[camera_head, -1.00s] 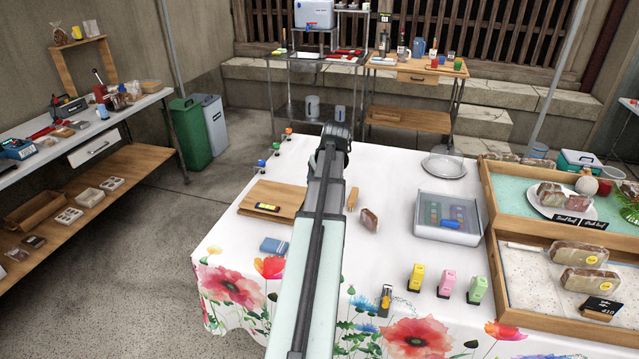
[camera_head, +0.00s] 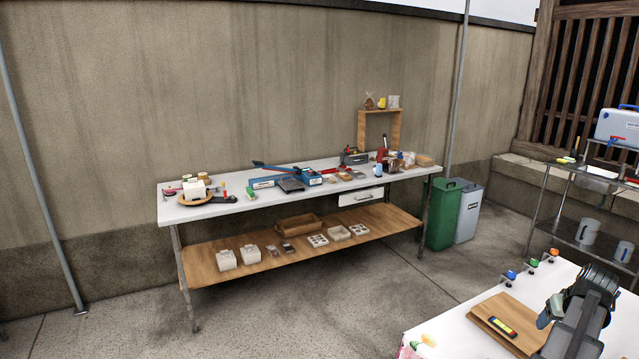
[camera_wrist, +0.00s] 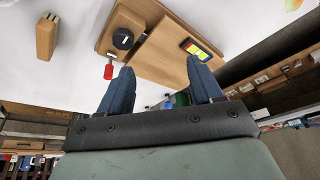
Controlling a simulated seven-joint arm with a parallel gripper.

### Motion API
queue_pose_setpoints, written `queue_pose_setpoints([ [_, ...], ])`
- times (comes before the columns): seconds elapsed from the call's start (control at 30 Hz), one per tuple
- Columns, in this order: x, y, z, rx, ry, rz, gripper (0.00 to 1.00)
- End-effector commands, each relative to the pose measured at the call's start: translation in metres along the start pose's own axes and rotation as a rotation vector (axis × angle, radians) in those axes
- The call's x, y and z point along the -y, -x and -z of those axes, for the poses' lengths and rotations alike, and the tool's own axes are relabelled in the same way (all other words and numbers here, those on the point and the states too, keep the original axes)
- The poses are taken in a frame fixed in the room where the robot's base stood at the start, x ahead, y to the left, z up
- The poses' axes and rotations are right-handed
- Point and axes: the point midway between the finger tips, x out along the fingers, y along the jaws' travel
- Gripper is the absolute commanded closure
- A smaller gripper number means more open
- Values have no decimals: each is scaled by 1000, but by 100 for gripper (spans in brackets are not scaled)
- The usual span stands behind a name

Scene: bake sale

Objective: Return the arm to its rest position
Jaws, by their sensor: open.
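My gripper (camera_wrist: 160,80) is open in the wrist view, with its two dark blue fingers apart and nothing held between them. In the head view my arm and wrist are at the lower right, over the flowered table (camera_head: 455,325), and the fingers are only partly visible. A wooden board (camera_head: 490,318) lies on that table just left of my wrist. The board (camera_wrist: 150,55) also shows beyond the fingertips in the wrist view, with a dark item with a colourful face (camera_wrist: 200,48) on it.
In the wrist view, a round black knob (camera_wrist: 123,38), a red-handled item (camera_wrist: 108,70) and a wooden block (camera_wrist: 46,36) are near the board. A long side table (camera_head: 240,205) with goods stands along the wall.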

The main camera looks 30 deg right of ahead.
Motion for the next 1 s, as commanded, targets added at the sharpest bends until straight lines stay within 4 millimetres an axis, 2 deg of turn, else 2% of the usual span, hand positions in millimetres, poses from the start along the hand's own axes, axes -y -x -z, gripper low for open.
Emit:
queue_pose_setpoints([
  [0.03, 24, -12, 3, 11, 20, 14, 35],
  [0.27, 116, -56, 13, 53, 85, 54, 35],
  [0.47, 196, -89, 10, 92, 143, 85, 35],
  [0.73, 302, -124, -10, 144, 227, 115, 35],
  [1.0, 401, -151, -46, 194, 314, 135, 35],
])
